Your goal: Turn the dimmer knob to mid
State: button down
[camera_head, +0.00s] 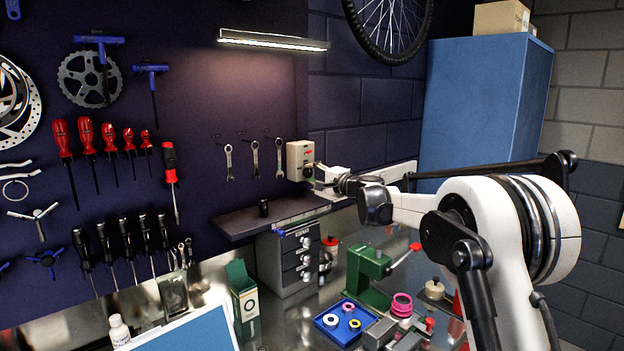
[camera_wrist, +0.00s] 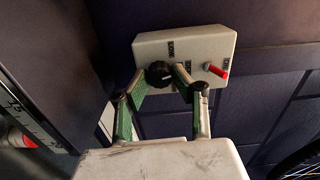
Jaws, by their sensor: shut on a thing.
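The dimmer box is a pale wall-mounted box (camera_head: 300,160) on the dark panel, below the lit lamp bar (camera_head: 272,40). In the wrist view the box (camera_wrist: 205,45) fills the upper middle. Its black round dimmer knob (camera_wrist: 159,74) sits at the lower left of its face, beside small dark labels. My gripper (camera_wrist: 164,78) has its two green-padded fingers on either side of the knob, shut on it. In the head view my gripper (camera_head: 322,178) reaches the box from the right and hides the knob. The knob's exact pointer angle is hard to read.
A red-tipped toggle switch (camera_wrist: 217,70) sticks out to the right of the knob. A dark shelf (camera_head: 265,216) runs below the box. A grey drawer unit (camera_head: 290,258) stands under it. Spanners (camera_head: 254,158) hang to the left, and a blue cabinet (camera_head: 475,105) stands at right.

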jog(key=shift+m+b, duration=0.35)
jog(key=shift+m, duration=0.65)
jog(key=c, duration=1.4)
grip_release()
jog(key=shift+c, duration=0.2)
jog(key=shift+d, duration=0.1)
jog(key=v, duration=1.2)
